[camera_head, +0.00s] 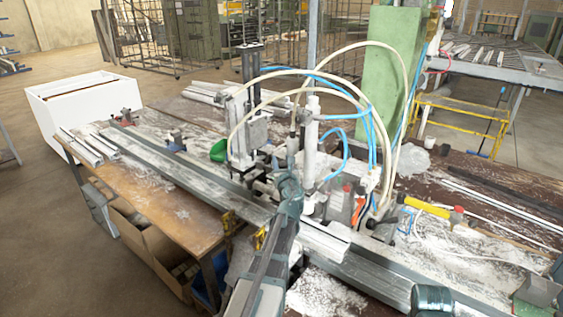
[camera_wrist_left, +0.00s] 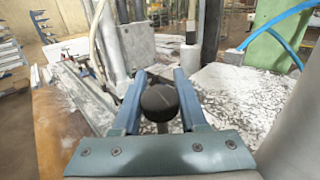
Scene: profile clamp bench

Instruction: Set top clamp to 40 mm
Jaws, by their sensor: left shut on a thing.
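The clamp unit on the bench has upright cylinders, a white one (camera_head: 310,140) and a grey one (camera_head: 238,125), with hoses around them. My left gripper (camera_head: 292,163) reaches in among them from the front. In the left wrist view its two blue-grey fingers (camera_wrist_left: 158,95) are shut on a round black knob (camera_wrist_left: 158,103), one finger on each side. In the head view the knob is hidden behind my gripper. I cannot read any millimetre setting.
Cream and blue hoses (camera_head: 372,125) loop close to my left gripper. A long metal rail (camera_head: 180,170) runs along the dusty wooden bench (camera_head: 150,190). A green column (camera_head: 385,70) stands behind. A yellow-handled tool (camera_head: 425,207) lies to the right.

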